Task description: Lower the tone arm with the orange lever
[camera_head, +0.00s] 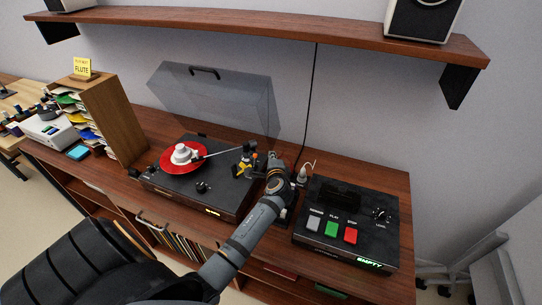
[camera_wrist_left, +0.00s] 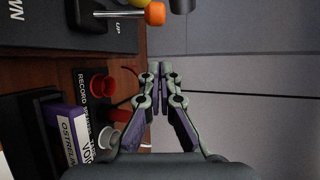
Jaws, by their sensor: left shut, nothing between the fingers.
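The turntable (camera_head: 213,194) stands on the wooden console with a red record (camera_head: 174,166) on its platter. The thin tone arm (camera_head: 217,153) reaches left over the record; I cannot tell whether its tip touches it. The orange lever (camera_head: 240,169) is small beside the tone arm's base. In the left wrist view its orange knob (camera_wrist_left: 155,13) sits on a metal stem at the top edge, near the letters UP. My left gripper (camera_wrist_left: 160,76) is shut and empty, apart from the knob. In the head view the gripper (camera_head: 271,160) is largely hidden by my wrist.
A black box (camera_head: 346,240) with grey, green and red buttons stands right of the turntable. The clear lid (camera_head: 215,100) is raised behind. A purple box (camera_wrist_left: 68,135) and red pieces are close by my left gripper. A shelf (camera_head: 270,32) hangs above.

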